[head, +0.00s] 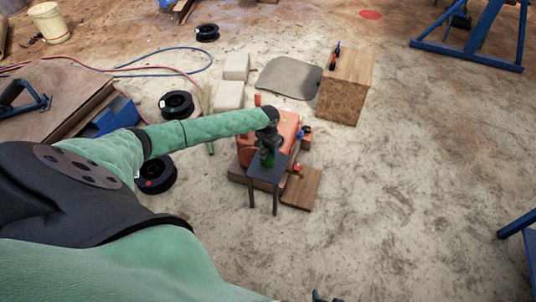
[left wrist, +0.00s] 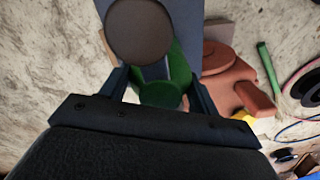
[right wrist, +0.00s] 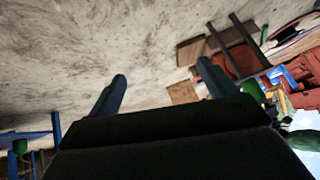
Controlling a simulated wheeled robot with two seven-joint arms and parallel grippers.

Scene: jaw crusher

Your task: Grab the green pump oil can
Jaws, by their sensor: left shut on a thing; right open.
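The green pump oil can (head: 267,158) is at the small dark stool (head: 268,173) in the head view, partly hidden by my left gripper (head: 268,136). In the left wrist view, the green can (left wrist: 178,68) sits between the two fingers of my left gripper (left wrist: 160,92), which is shut on it. A dark round disc covers part of the can there. I cannot tell whether the can touches the stool top. My right gripper (right wrist: 160,72) is open and empty in the right wrist view, with bare ground beyond its fingers.
An orange machine (head: 285,128) stands right behind the stool, with a wooden board (head: 302,188) beside it. A wooden block (head: 346,88) stands at the back right. Black spools (head: 177,104) and hoses lie to the left.

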